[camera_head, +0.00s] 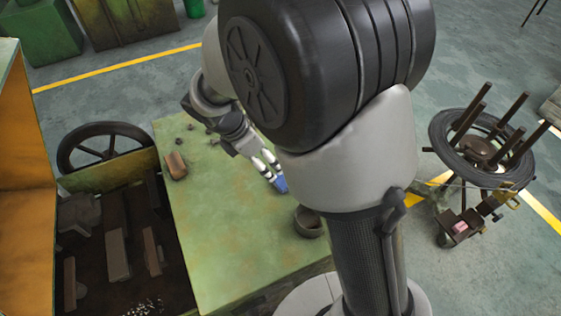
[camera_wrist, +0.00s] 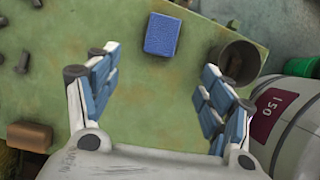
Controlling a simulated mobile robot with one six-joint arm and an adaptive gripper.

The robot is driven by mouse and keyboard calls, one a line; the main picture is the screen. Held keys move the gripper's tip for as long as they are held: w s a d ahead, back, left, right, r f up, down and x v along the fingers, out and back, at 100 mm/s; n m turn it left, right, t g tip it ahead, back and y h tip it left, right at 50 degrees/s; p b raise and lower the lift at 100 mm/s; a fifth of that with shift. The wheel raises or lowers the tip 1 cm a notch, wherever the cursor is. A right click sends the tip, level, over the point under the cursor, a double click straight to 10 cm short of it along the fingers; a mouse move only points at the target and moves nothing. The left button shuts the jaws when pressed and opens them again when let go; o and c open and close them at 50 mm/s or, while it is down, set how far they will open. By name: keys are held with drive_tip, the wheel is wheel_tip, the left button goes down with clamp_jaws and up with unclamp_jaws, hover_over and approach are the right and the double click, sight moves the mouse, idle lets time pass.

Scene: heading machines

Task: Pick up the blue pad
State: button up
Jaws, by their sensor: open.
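The blue pad (camera_wrist: 162,35) lies flat on the green tabletop in the wrist view, near the top middle. It is a small rectangle with a rough blue face. My gripper (camera_wrist: 158,80) is open and empty, with blue-padded fingers on either side of the picture. The pad shows beyond the fingertips, between their lines, and is not held. In the head view the pad (camera_head: 281,184) shows as a small blue patch at the tips of my gripper (camera_head: 268,170). My own arm hides part of the table there.
A round dark cup (camera_head: 308,222) stands close to the pad, and it also shows in the wrist view (camera_wrist: 239,62). A brown block (camera_head: 176,166) and several small dark parts lie on the green table (camera_head: 215,250). An open machine bay (camera_head: 110,250) is left of the table.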

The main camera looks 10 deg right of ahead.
sight(283, 179)
drive_tip(key=b+x, duration=0.4)
drive_tip(key=x, duration=1)
drive_tip(key=shift+d+f, duration=0.15)
drive_tip(key=shift+d, duration=0.1)
drive_tip(key=shift+s, duration=0.1)
drive_tip(key=shift+c, duration=0.3)
drive_tip(key=c, duration=1.1)
